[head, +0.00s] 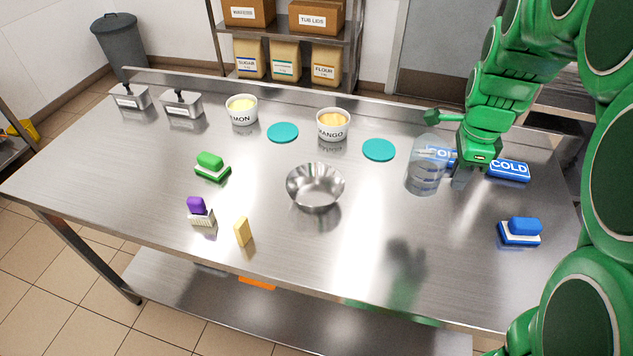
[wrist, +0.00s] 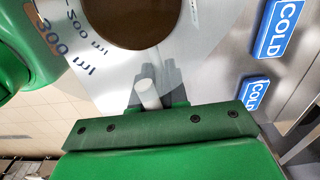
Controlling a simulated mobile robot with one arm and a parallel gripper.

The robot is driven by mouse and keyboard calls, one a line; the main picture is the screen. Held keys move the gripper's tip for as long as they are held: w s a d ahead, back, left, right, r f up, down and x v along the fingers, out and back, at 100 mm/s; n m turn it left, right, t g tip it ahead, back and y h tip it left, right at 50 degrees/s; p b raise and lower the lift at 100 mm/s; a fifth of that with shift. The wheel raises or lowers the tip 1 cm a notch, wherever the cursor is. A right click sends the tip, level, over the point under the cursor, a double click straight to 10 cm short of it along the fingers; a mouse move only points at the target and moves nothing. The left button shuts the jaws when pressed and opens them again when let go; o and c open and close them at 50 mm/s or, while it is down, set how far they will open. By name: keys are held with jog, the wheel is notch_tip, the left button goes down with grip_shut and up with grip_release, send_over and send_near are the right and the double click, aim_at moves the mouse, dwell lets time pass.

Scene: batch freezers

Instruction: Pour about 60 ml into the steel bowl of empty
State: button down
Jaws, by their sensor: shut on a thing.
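The steel bowl (head: 315,187) stands upright near the middle of the table, and I see nothing in it. My gripper (head: 461,170) is to the right of the bowl, shut on a clear measuring jug (head: 425,168). The jug looks upright, close to the tabletop; I cannot tell whether it touches it.
Mango (head: 333,125) and lemon (head: 241,110) tubs and two teal lids (head: 379,150) stand behind the bowl. Blue cold packs (head: 509,170) lie beside my gripper. Brushes (head: 212,167), a yellow block (head: 242,231) and a blue brush (head: 520,231) lie apart. Between jug and bowl the table is clear.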

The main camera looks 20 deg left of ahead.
jog(key=w+a+f+n, duration=0.3)
jog(key=w+a, duration=0.3)
jog(key=w+a+f+n, duration=0.4)
jog(key=w+a, duration=0.2)
jog(key=a, duration=0.1)
jog(key=w+a+f+n, duration=0.3)
jog(key=w+a, duration=0.3)
jog(key=a, duration=0.1)
jog(key=shift+w+a+f+n, duration=0.1)
jog(key=shift+w+f+n, duration=0.05)
jog(key=shift+w+n, duration=0.2)
jog(key=shift+w+a+f+n, duration=0.25)
jog(key=shift+w+a+f, duration=0.15)
jog(key=shift+f, duration=0.05)
jog(key=shift+s+r, duration=0.1)
jog(key=shift+s+a+r+t+h, duration=0.1)
jog(key=shift+s+r+t+h, duration=0.15)
jog(key=shift+r+t, duration=0.25)
jog(key=shift+s+a+r+t+h, duration=0.1)
jog(key=shift+s+r+t+h, duration=0.1)
jog(key=shift+r+t, duration=0.25)
jog(key=shift+s+a+r+t+h, duration=0.2)
jog(key=shift+s+r+t+h, duration=0.3)
jog(key=shift+r+t, duration=0.35)
jog(key=s+a+r+t+h, duration=0.2)
jog(key=s+r+t+h, duration=0.1)
jog(key=s+r+t, duration=0.2)
jog(key=shift+a+r+t, duration=0.2)
jog(key=shift+r+t, duration=0.85)
jog(key=shift+t, duration=0.05)
